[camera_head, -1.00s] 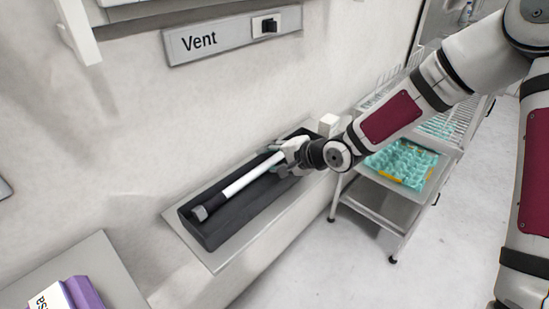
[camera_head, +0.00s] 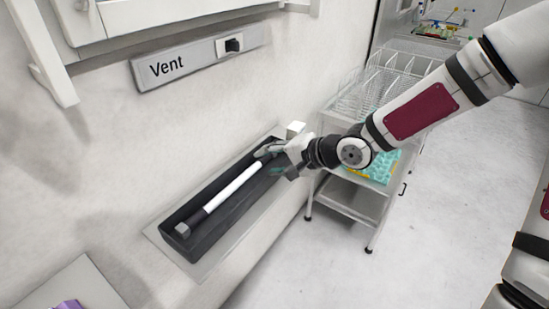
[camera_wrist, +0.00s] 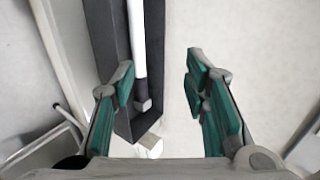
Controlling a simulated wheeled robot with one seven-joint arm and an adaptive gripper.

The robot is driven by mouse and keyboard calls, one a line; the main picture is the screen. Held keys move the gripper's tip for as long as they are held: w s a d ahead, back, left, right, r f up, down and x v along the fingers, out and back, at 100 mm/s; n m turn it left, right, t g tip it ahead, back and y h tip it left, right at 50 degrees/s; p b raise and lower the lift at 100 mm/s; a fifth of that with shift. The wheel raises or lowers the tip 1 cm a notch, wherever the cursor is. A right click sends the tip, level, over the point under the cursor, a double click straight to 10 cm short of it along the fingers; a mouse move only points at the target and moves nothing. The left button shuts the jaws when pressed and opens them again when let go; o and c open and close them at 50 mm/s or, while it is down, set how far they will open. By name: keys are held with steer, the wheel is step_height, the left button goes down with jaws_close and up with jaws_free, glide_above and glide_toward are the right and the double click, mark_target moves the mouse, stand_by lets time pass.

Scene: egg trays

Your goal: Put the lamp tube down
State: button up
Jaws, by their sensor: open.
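The lamp tube (camera_head: 232,190) is a white rod with dark grey ends. It lies lengthwise in a long black tray (camera_head: 213,232) on a ledge by the wall. The tube also shows in the wrist view (camera_wrist: 137,40), lying inside the black tray (camera_wrist: 111,42) with its grey end cap near the tray's end. My gripper (camera_head: 275,160) is at the far right end of the tray. In the wrist view my gripper (camera_wrist: 160,85) has its green-padded fingers wide apart, with nothing held between them. The left finger overlaps the tray's edge in the picture; the right finger is over clear floor.
A white block (camera_head: 296,128) stands beyond the tray's right end. A wire-shelf cart (camera_head: 372,192) with a teal egg tray (camera_head: 382,168) stands right of the ledge. A "Vent" sign (camera_head: 195,58) with a black switch is on the wall above.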

steer(key=shift+s+d+r, duration=0.1)
steer(key=s+d+r+n+g+h, duration=0.1)
steer(key=s+d+r+n+h, duration=0.15)
steer(key=s+d+h, duration=0.5)
steer(key=s+d+r+n+g+h, duration=0.1)
steer(key=s+d+r+n+h, duration=0.2)
steer(key=d, duration=0.7)
steer(key=s+r+n+y, duration=0.1)
steer(key=s+r, duration=0.3)
steer(key=s, duration=0.6)
steer(key=s+r+n+g, duration=0.1)
steer(key=s+r, duration=0.4)
steer(key=s, duration=0.6)
steer(key=shift+s+a+g+y, duration=0.2)
steer(key=shift+a+g+y, duration=0.1)
steer(key=shift+y, duration=0.05)
